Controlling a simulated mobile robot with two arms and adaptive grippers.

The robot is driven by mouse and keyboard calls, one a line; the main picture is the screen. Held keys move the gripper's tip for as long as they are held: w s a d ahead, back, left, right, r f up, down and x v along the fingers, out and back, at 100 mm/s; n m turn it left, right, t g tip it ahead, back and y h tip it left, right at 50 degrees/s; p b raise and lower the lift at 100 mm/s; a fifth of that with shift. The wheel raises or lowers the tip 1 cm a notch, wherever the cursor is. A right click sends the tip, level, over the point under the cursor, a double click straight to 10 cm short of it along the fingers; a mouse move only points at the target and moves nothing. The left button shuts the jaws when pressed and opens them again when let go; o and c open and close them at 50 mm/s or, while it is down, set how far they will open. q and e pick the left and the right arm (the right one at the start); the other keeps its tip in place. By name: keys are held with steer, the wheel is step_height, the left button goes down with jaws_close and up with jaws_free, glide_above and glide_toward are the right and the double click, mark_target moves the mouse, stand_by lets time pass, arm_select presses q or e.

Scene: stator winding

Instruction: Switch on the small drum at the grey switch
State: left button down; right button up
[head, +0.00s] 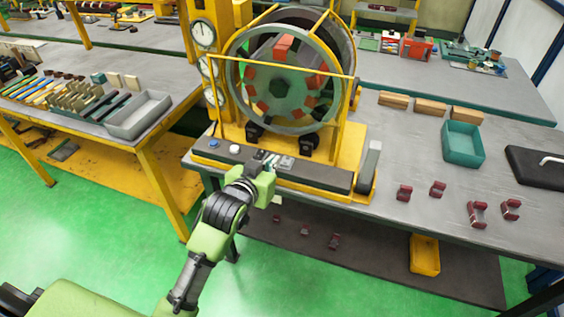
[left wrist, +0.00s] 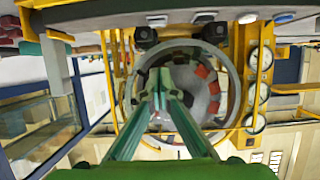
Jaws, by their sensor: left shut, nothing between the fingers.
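The round drum (head: 285,80) stands upright in a yellow frame and shows red blocks around its inside; it also shows in the left wrist view (left wrist: 222,115). A dark control strip (head: 317,174) runs along its front foot. A small grey switch (head: 286,162) sits on the strip, right of a white button (head: 235,149) and a blue button (head: 214,142). My left gripper (head: 270,162) is shut and empty at the strip's front edge, close to the switch. Its fingers (left wrist: 160,78) meet in the left wrist view. I cannot tell whether it touches the switch. My right gripper is not in view.
Dials (head: 203,34) stand left of the drum. A grey upright bar (head: 372,160) stands at the strip's right end. A teal bin (head: 463,145) and several dark red parts (head: 438,189) are on the bench to the right. A side table (head: 60,110) is at left.

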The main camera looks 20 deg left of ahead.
arm_select(q)
steer(key=p, duration=0.2)
glide_above(282, 172)
steer(key=f, duration=0.3)
steer(key=shift+w, duration=0.25)
steer(key=f, duration=0.3)
steer(key=shift+s+f, duration=0.2)
steer(key=shift+f, duration=0.05)
steer(key=shift+s+f+p, duration=0.1)
steer(key=shift+f+p, duration=0.2)
steer(key=shift+f, duration=0.1)
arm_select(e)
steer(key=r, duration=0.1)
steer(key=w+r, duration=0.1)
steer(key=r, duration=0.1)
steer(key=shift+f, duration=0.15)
